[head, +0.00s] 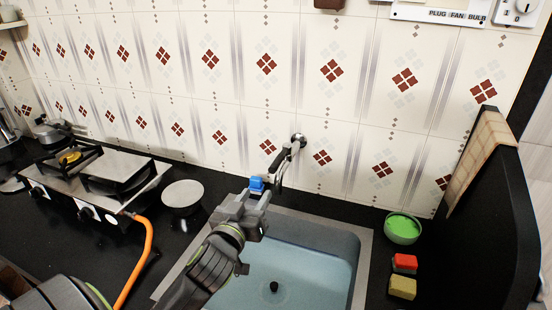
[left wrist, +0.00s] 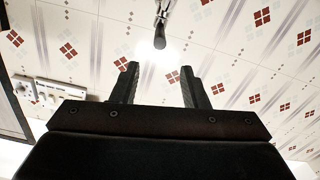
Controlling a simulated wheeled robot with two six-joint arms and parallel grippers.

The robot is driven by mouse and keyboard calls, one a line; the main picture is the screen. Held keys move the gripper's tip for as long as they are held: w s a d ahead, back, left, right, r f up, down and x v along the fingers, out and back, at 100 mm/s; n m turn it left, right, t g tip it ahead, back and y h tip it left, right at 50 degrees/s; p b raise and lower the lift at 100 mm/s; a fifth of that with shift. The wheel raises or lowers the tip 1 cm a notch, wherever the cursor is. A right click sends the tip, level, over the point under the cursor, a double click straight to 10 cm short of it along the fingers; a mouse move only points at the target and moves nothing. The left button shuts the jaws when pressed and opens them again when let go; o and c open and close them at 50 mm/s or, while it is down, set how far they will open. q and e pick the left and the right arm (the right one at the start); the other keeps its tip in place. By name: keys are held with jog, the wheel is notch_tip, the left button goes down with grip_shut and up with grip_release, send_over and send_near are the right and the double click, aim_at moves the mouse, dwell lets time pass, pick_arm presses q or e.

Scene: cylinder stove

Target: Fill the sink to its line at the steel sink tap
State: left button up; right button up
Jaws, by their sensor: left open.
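The steel sink tap (head: 291,152) comes out of the tiled wall above the sink, and a blue piece (head: 257,184) shows at its lower front end. The sink (head: 365,262) is a pale blue-grey basin with a small dark round thing (head: 274,287) at its bottom. I cannot clearly make out a fill line or a water level. My left gripper (head: 257,198) is open just at the blue piece, over the sink's back left part; I cannot tell if they touch. In the left wrist view the tap (left wrist: 160,36) shows beyond the parted fingers (left wrist: 159,85). My right gripper is not in view.
A stove (head: 95,185) with an orange hose (head: 137,262) stands at left, with a pale round disc (head: 182,194) beside it. A green-filled bowl (head: 402,228), a red-topped block (head: 405,263) and a yellow sponge (head: 402,287) lie right of the sink. A black panel (head: 490,215) closes the right side.

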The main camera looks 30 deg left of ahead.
aim_at(277, 160)
pick_arm(q)
jog(key=p+x, duration=0.3)
jog(key=x, duration=1.2)
jog(key=shift+w+r, duration=0.1)
jog(key=shift+w, duration=0.1)
jog(key=shift+w+a, duration=0.1)
jog(key=shift+w, duration=0.5)
grip_shut()
